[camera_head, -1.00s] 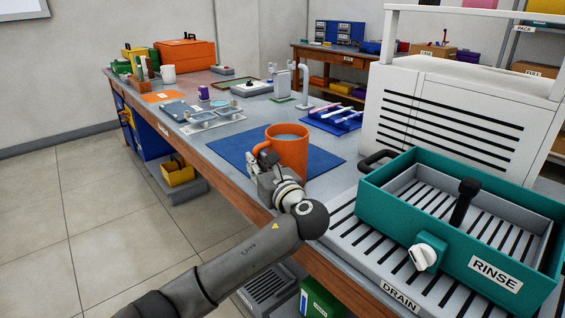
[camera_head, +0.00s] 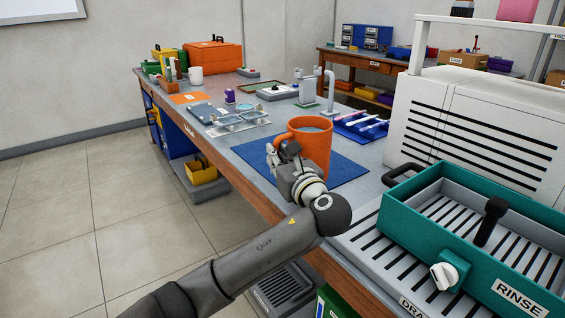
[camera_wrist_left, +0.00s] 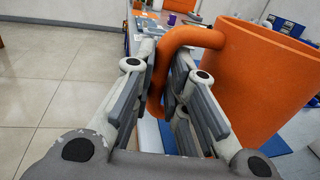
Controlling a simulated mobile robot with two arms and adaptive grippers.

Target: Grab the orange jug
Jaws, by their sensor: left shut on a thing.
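The orange jug (camera_head: 317,150) is upright over the blue mat (camera_head: 349,175) on the workbench, with its handle toward my left arm. It seems to be slightly above the mat, but its base is partly hidden, so contact is hard to judge. My left gripper (camera_head: 287,158) is shut on the jug's handle. In the left wrist view, the fingers of the left gripper (camera_wrist_left: 168,84) stand on both sides of the handle (camera_wrist_left: 160,75), and the jug's body (camera_wrist_left: 262,80) fills the right side. My right gripper is not in view.
The teal rinse basin (camera_head: 400,224) stands on a slatted drain board to the right, near my arm. A white slatted cabinet (camera_head: 470,130) is behind it. A tray of toothbrush-like tools (camera_head: 360,126) lies behind the jug. Lens trays (camera_head: 237,122) lie to its left.

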